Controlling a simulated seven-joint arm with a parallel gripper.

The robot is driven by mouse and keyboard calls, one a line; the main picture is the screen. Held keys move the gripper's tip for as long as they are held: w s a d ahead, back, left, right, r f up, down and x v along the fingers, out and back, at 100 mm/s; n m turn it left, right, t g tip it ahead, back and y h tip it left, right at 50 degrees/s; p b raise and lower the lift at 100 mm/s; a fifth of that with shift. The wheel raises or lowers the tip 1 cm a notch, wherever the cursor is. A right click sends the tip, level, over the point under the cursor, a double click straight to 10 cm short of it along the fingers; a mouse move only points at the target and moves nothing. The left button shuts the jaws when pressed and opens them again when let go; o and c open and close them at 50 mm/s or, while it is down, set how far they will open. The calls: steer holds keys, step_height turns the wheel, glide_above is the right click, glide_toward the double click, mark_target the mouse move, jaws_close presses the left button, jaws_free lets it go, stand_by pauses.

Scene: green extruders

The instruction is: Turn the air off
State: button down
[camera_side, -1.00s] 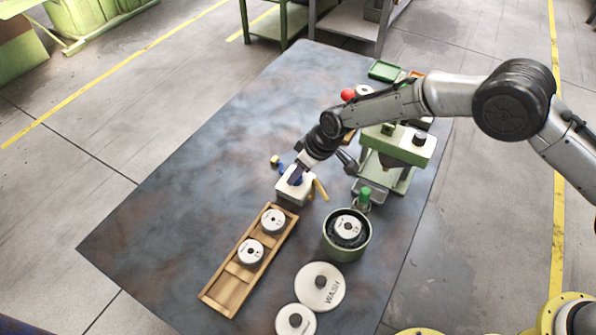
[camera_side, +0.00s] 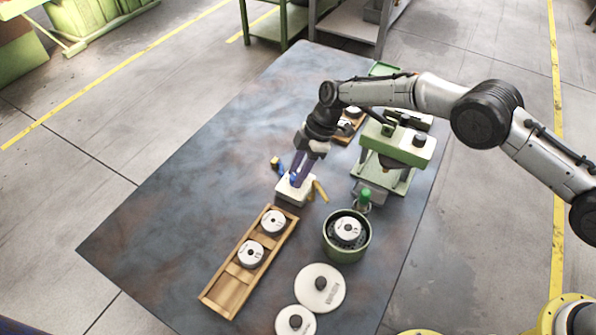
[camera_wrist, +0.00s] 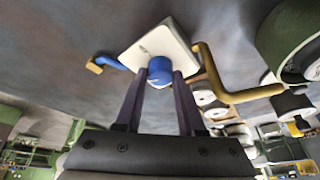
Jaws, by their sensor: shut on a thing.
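The air valve is a white block (camera_side: 289,196) on the table in the middle of the side view, and it also shows in the wrist view (camera_wrist: 150,42). A round blue knob (camera_wrist: 160,70) sits on its face. My gripper (camera_side: 296,176) comes down onto the block from above, and it is shut on the blue knob, one finger on each side in the wrist view (camera_wrist: 160,80). A yellow pipe (camera_side: 320,191) leaves one side of the block. A blue fitting with a brass end (camera_side: 277,164) is on the other side.
A wooden tray (camera_side: 225,293) with two white discs lies in front. A green pot (camera_side: 345,251) with a white disc inside stands to the right, with round lids (camera_side: 320,288) before it. A green press (camera_side: 395,150) stands behind right. The table's left side is clear.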

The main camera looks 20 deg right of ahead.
steer(key=n+g, duration=0.1)
steer(key=n, duration=0.2)
steer(key=n+g+h, duration=0.1)
steer(key=n, duration=0.2)
steer(key=shift+w, duration=0.1)
stand_by(0.5)
steer(key=c, duration=0.5)
jaws_free()
